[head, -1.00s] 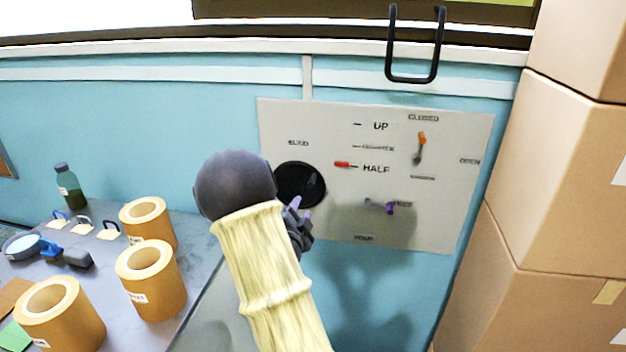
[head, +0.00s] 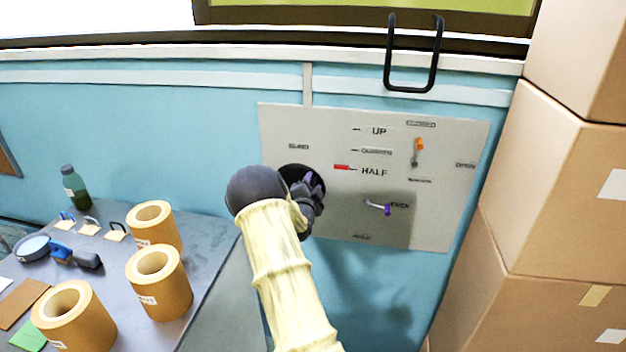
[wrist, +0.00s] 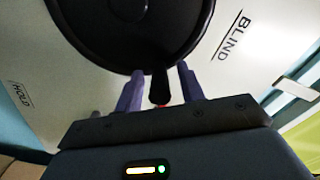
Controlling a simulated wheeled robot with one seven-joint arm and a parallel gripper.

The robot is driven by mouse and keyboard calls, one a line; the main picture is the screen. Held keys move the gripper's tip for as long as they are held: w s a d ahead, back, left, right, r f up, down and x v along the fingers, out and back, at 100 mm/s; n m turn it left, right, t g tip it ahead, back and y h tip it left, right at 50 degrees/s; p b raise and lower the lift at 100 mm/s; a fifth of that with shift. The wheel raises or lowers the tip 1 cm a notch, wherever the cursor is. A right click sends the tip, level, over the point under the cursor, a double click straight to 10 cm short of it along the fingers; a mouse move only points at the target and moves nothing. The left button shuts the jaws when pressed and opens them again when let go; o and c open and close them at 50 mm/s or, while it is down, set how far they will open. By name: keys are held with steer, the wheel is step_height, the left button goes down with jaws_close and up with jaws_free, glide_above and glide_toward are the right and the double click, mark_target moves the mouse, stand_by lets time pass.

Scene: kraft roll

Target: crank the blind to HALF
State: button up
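The blind crank is a round black disc (head: 291,172) on the pale wall panel, partly hidden by my arm in the head view. The wrist view shows its lower part (wrist: 95,45), beside the printed word BLIND. My gripper (head: 312,186) is at the disc. In the wrist view its purple fingers (wrist: 160,88) stand on either side of the handle, with a narrow gap each side. A red marker (head: 341,167) sits level with HALF on the UP, QUARTER, HALF scale.
An orange-tipped lever (head: 419,146) and a purple-tipped lever (head: 387,208) project from the panel to the right. A black U-shaped handle (head: 411,85) hangs above. Cardboard boxes (head: 530,185) stand right; kraft rolls (head: 160,290) stand on the grey table at left.

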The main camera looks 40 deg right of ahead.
steer(key=shift+w+d, duration=0.35)
jaws_close()
steer(key=shift+s+f+b, duration=0.1)
steer(key=shift+f+b, duration=0.2)
steer(key=shift+b, duration=0.4)
steer(key=b, duration=0.1)
steer(key=f+m+b, duration=0.1)
steer(key=b, duration=0.1)
steer(key=shift+s+d, duration=0.15)
steer(key=shift+d, duration=0.05)
steer(key=f+m+b, duration=0.1)
steer(key=m+b, duration=0.1)
steer(key=b, duration=0.4)
steer(key=f+m+b, duration=0.1)
steer(key=m+b, duration=0.1)
steer(key=b, duration=0.4)
steer(key=s+d+f+m+b, duration=0.1)
steer(key=f+m+b, duration=0.1)
steer(key=b, duration=0.4)
steer(key=shift+m, duration=0.6)
